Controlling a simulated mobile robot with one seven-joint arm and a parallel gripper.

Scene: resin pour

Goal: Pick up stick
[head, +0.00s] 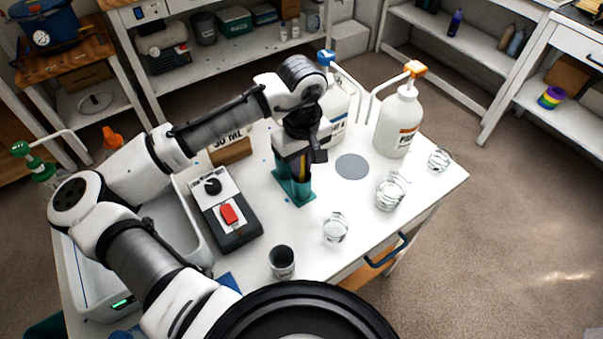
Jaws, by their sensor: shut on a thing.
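My gripper (301,176) points down at a teal holder (293,193) near the middle of the white table (318,275). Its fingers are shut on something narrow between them. The stick itself is mostly hidden by my gripper and wrist, so I cannot make out its shape. I cannot tell whether its lower end is still inside the teal holder.
Clear cups (335,228) (390,190) (439,160) stand at the right and front, with a dark cup (282,262) nearby. Pump bottles (400,122) (338,108) stand behind. A grey disc (352,166) lies between. A red-switched box (228,214) is left of the holder.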

